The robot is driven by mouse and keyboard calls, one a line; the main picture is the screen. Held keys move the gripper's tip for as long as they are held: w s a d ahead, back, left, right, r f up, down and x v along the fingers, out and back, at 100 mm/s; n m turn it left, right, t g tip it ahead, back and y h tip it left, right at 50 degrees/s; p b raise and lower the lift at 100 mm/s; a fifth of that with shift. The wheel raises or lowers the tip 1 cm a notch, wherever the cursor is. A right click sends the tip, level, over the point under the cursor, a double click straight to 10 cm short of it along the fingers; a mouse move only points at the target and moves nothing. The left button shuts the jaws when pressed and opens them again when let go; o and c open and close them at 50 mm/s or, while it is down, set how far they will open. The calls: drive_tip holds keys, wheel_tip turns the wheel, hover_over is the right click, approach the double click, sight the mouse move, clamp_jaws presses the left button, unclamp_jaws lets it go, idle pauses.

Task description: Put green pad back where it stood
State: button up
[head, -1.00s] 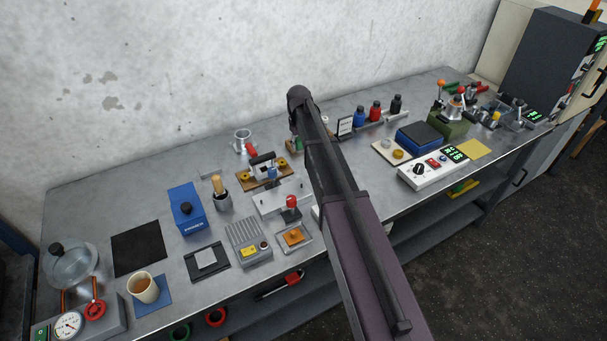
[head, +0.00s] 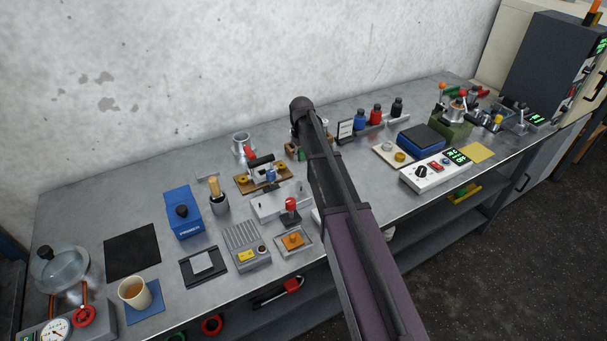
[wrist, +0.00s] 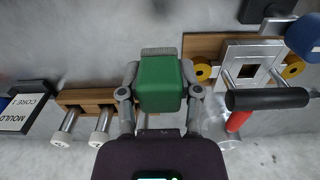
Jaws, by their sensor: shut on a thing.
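The green pad (wrist: 160,84) is a green block with a grey ribbed strip at its far side. My gripper (wrist: 160,92) is shut on it, one finger at each side. Only a small green part of the pad (head: 301,155) shows beside my arm in the head view. A wooden stand (wrist: 80,97) with two metal pegs lies below and to the left of the pad in the wrist view. My gripper and the pad cover part of this stand. Whether the pad touches anything beneath it I cannot tell.
A wooden fixture with a black handle (wrist: 268,99) and yellow knobs is close on the right in the wrist view. A small sign (wrist: 22,113) stands on the left.

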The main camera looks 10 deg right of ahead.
sight(302, 175)
drive_tip(key=shift+f+b, duration=1.2)
drive_tip(key=shift+f, duration=0.35)
drive_tip(key=shift+f+b, duration=1.9)
drive_tip(key=shift+f, duration=0.15)
drive_tip(key=o, duration=1)
drive_tip(key=shift+r, duration=0.2)
wheel_tip(302, 175, up, 12)
drive_tip(key=p, duration=1.2)
